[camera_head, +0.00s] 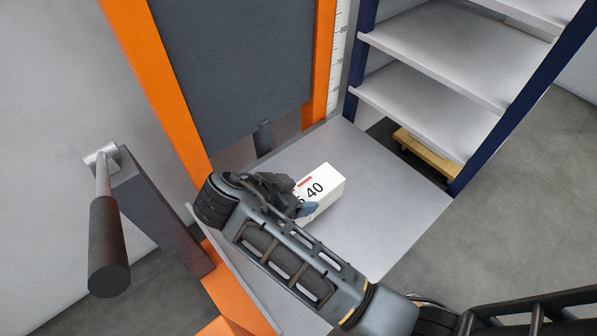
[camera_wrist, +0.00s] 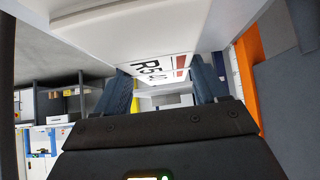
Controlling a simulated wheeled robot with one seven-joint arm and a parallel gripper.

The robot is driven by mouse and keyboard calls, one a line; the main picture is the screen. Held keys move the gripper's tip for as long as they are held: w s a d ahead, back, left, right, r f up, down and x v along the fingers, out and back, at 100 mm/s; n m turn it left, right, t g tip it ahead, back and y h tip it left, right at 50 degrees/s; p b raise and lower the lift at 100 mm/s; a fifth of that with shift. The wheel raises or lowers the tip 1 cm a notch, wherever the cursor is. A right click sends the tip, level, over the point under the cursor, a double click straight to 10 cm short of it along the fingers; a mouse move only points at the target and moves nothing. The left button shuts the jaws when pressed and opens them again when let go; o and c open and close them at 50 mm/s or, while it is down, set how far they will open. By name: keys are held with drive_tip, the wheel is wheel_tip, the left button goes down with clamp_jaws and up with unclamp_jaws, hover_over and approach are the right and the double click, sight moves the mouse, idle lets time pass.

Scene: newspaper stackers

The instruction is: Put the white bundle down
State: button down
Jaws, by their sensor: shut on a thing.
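The white bundle (camera_head: 328,186) is a box-like block with a red mark and black print ending in "40". It is over the grey platform (camera_head: 395,215) in the head view; I cannot tell whether it touches the surface. My gripper (camera_head: 304,204) is shut on the bundle's near left end, and my arm hides part of it. In the wrist view, the bundle's printed face (camera_wrist: 165,70) shows between the two blue fingers of my gripper (camera_wrist: 165,88).
An orange frame (camera_head: 160,80) with a dark panel (camera_head: 235,65) and a measuring scale stands behind the platform. A blue-posted rack with pale shelves (camera_head: 425,105) is at the right. A dark-gripped lever (camera_head: 108,245) sticks out at left. The platform's right part is clear.

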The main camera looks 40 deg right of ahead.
sight(295, 222)
drive_tip(key=shift+s+a+f, duration=0.95)
drive_tip(key=shift+s+a, duration=0.15)
drive_tip(key=shift+a, duration=0.1)
drive_tip(key=shift+f+b, duration=0.4)
drive_tip(key=shift+f, duration=1.65)
drive_tip(key=shift+c, duration=0.3)
unclamp_jaws()
drive_tip(key=shift+f, duration=0.1)
drive_tip(key=shift+p+v, duration=0.3)
drive_tip(key=shift+v, duration=3.5)
drive_tip(key=shift+d, duration=0.1)
